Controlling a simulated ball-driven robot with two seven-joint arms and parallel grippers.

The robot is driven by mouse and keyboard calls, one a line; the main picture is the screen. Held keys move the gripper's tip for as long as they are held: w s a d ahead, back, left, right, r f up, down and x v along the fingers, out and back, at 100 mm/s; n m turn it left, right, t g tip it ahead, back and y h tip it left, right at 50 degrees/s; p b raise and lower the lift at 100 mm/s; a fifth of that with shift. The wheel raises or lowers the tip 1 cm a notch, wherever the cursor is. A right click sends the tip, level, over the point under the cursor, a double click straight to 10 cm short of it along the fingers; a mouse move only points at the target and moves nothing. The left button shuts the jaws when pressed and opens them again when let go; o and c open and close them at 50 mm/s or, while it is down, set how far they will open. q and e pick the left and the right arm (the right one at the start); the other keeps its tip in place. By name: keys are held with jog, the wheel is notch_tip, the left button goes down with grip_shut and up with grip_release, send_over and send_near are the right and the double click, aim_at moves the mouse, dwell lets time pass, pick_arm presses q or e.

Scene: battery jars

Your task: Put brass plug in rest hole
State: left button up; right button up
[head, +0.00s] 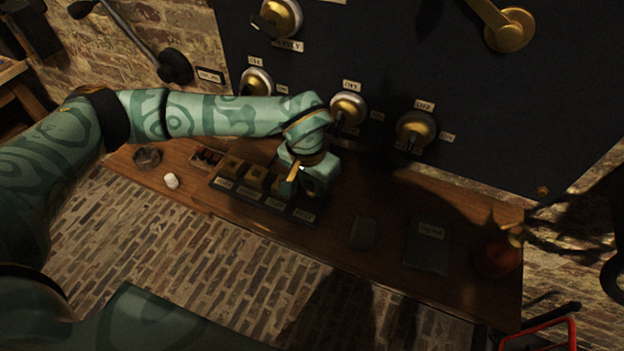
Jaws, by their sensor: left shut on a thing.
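My left gripper (308,178) is over the right part of a dark rack (240,200) on the wooden shelf. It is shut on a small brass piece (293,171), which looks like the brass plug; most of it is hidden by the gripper. The rack holds several dark blocks with brass-coloured tops (255,175) and has small pale labels along its front. The rest hole cannot be made out. I cannot tell whether the plug touches the rack. My right gripper is not in view.
A dark panel with brass switches (347,108) rises behind the wooden shelf (385,240). A small white object (171,181) and a round dish (147,157) are at the left. A dark book (428,247) and a reddish round object (497,257) lie right.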

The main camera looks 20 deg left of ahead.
pick_arm(q)
jog(key=shift+f, duration=0.5)
dwell(0.3)
jog(key=o, duration=1.1)
jog(key=shift+c, duration=0.2)
jog(key=shift+r, duration=0.15)
notch_tip(320, 180, up, 16)
jog(key=s+p, duration=0.2)
jog(key=shift+a, duration=0.25)
